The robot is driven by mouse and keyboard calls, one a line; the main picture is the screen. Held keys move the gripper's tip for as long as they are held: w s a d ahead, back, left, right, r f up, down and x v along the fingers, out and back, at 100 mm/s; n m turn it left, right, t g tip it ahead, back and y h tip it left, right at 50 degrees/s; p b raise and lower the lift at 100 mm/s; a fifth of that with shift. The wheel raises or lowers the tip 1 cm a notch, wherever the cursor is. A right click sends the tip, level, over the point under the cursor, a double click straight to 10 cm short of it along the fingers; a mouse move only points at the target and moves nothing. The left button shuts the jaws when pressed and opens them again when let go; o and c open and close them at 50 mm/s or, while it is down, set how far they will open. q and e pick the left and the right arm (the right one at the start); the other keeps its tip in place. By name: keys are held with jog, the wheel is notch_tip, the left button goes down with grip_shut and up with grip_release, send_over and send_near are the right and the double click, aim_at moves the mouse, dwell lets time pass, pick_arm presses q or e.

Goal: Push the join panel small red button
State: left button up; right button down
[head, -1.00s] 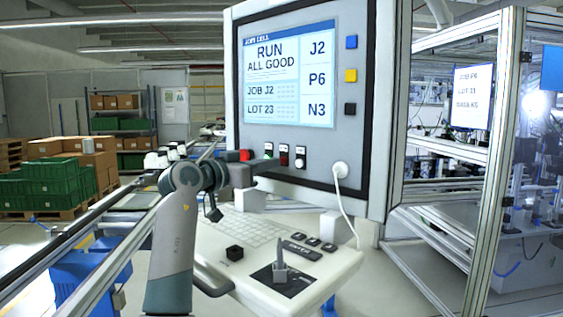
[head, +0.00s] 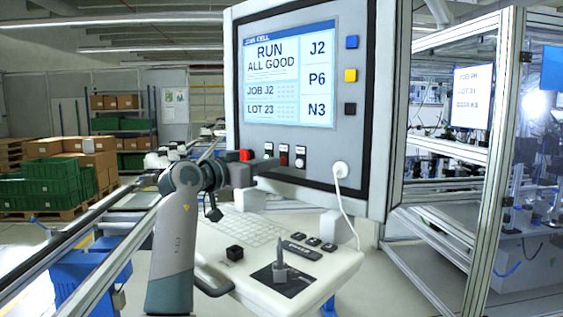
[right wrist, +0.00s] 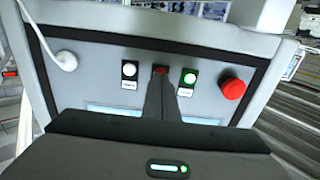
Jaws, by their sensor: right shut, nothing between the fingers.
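The join panel (head: 365,100) stands upright in the head view, with a row of controls below its screen. The small red button (head: 284,156) sits between a green button (head: 268,150) and a white button (head: 300,157). My right gripper (head: 262,167) is shut and empty, just in front of the row. In the right wrist view, the shut fingers (right wrist: 160,82) point at the small red button (right wrist: 160,69), whose lower part they cover. I cannot tell whether they touch it. My left gripper is not in view.
A large red mushroom button (right wrist: 233,88) is close beside the green one. A white plug with a cable (head: 341,170) is to the right of the row. A keyboard console (head: 335,270) with a joystick (head: 280,268) lies below the panel.

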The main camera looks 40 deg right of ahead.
jog(key=shift+w+d, duration=0.2)
jog(key=shift+d, duration=0.7)
dwell(0.6)
jog(key=shift+d+r, duration=0.15)
jog(key=shift+d, duration=0.05)
dwell(0.8)
jog(key=shift+s+a+f, duration=0.1)
jog(key=shift+a+f, duration=0.1)
jog(key=shift+a, duration=0.1)
jog(key=shift+s+a+b, duration=0.15)
jog(key=shift+a, duration=0.85)
jog(key=shift+s+a+b, duration=0.15)
jog(key=shift+a, duration=0.85)
